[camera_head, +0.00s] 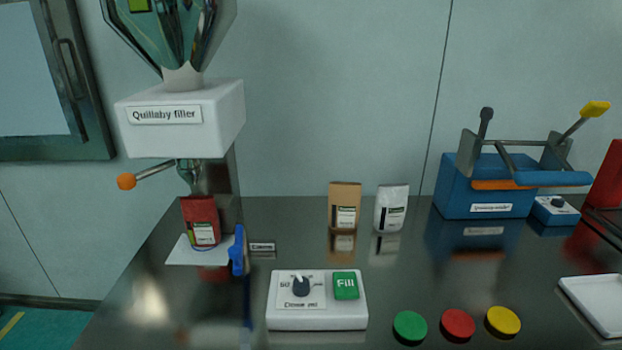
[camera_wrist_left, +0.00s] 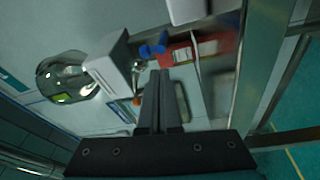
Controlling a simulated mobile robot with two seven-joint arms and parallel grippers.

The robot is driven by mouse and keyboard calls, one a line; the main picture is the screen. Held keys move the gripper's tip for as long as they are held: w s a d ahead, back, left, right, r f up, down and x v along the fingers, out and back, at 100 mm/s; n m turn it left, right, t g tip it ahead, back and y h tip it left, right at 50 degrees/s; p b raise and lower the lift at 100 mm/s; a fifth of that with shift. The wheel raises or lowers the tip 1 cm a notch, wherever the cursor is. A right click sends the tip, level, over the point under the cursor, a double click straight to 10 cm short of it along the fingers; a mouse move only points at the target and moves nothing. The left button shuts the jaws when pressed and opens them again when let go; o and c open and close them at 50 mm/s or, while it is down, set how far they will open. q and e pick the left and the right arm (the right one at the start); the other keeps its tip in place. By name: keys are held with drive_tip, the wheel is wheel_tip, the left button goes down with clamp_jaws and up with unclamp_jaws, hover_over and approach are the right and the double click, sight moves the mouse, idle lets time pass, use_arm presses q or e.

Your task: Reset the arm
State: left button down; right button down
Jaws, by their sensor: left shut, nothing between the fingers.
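My left gripper (camera_wrist_left: 160,74) shows in the left wrist view with its two dark fingers pressed together and nothing between them. I cannot make it out in the head view. Beyond its tips in the wrist view are the red pouch (camera_wrist_left: 178,54) and a blue handle (camera_wrist_left: 153,49). In the head view the red pouch (camera_head: 202,222) stands upright on a white plate (camera_head: 182,256) below the spout of the white filler (camera_head: 190,118). The blue handle (camera_head: 237,251) is beside the plate. My right gripper is not in view.
A control box (camera_head: 318,317) with a dial and green Fill button stands in front. A brown pouch (camera_head: 344,204) and a white pouch (camera_head: 391,207) stand behind. Green, red (camera_head: 457,324) and yellow discs lie right. A blue sealer (camera_head: 484,186) and white tray (camera_head: 597,306) are further right.

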use_arm(q)
drive_tip(key=d+m+h, duration=0.1)
drive_tip(key=m+h, duration=0.1)
drive_tip(key=d+m+g+h, duration=0.1)
drive_tip(key=d+m+h, duration=0.1)
drive_tip(key=m, duration=0.1)
drive_tip(key=d+m+g+h, duration=0.1)
drive_tip(key=m+h, duration=0.2)
drive_tip(key=shift+s+d+f, duration=0.1)
drive_tip(key=shift+d, duration=0.3)
drive_tip(key=s+a+f+m+g+y, duration=0.1)
drive_tip(key=s+a+m+g, duration=0.2)
drive_tip(key=s+m+g, duration=0.5)
drive_tip(key=s+a+f+m+g+y, duration=0.1)
drive_tip(key=s+a+m+g, duration=0.35)
drive_tip(key=s, duration=0.75)
wheel_tip(320, 180, down, 22)
drive_tip(key=s+g, duration=0.2)
drive_tip(key=s+a+f, duration=0.1)
drive_tip(key=s+f, duration=1.2)
drive_tip(key=s, duration=0.2)
drive_tip(key=shift+s+a+f+m+g, duration=0.3)
drive_tip(key=shift+s+a+m+g, duration=0.05)
drive_tip(key=shift+a+g, duration=0.1)
